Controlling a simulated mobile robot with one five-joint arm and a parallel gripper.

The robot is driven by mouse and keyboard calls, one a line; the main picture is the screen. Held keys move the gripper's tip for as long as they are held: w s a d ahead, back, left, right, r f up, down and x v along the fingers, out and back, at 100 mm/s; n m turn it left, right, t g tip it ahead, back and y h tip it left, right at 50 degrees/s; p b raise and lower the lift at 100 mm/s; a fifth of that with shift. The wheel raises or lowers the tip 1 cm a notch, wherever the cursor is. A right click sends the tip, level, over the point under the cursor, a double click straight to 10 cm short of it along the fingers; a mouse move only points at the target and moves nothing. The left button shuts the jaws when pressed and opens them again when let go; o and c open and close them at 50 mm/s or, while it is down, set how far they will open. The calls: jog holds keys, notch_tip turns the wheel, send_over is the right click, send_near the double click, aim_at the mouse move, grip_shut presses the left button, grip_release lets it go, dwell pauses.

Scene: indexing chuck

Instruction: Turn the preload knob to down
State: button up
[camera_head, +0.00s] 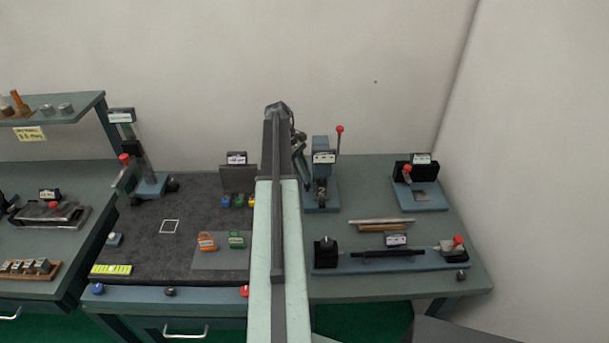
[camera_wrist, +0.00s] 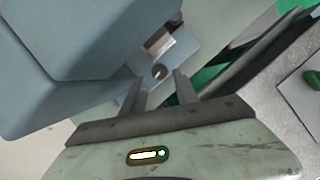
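My gripper (camera_wrist: 160,82) is open in the wrist view, with its two dark fingers apart and nothing visibly held. A small dark round part (camera_wrist: 159,71) shows just past the fingertips, on a blue-grey machine (camera_wrist: 90,50). I cannot tell whether it is the preload knob, or which way it is turned. In the head view my arm rises through the middle, and its end is beside the blue-grey press (camera_head: 322,172) with a red-ball lever. A small dark knob (camera_head: 462,275) sits at the right bench's front edge. No knob label is readable.
A long blue fixture (camera_head: 390,262) lies across the right bench, with metal rods (camera_head: 381,222) behind it. A black unit with a red ball (camera_head: 417,173) stands at the back right. Padlocks (camera_head: 207,241) and a column stand (camera_head: 150,185) are on the dark mat to the left.

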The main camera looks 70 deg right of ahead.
aim_at(307, 184)
jog(key=p+v, duration=0.3)
jog(key=v, duration=0.1)
jog(key=shift+w+r, duration=0.1)
jog(key=shift+r, duration=0.2)
jog(key=shift+o, duration=1.3)
jog(key=shift+a, duration=0.1)
jog(key=s+f+n+b, duration=0.1)
jog(key=f+b, duration=0.1)
jog(key=s+f+n+h+b, duration=0.1)
jog(key=f+n+b, duration=0.1)
jog(key=f+b, duration=0.1)
jog(key=s+f+n+b, duration=0.1)
jog(key=f+b, duration=0.1)
jog(key=shift+a+f+n+h+b, duration=0.25)
jog(key=shift+n+h+b, duration=0.05)
jog(key=shift+r, duration=0.1)
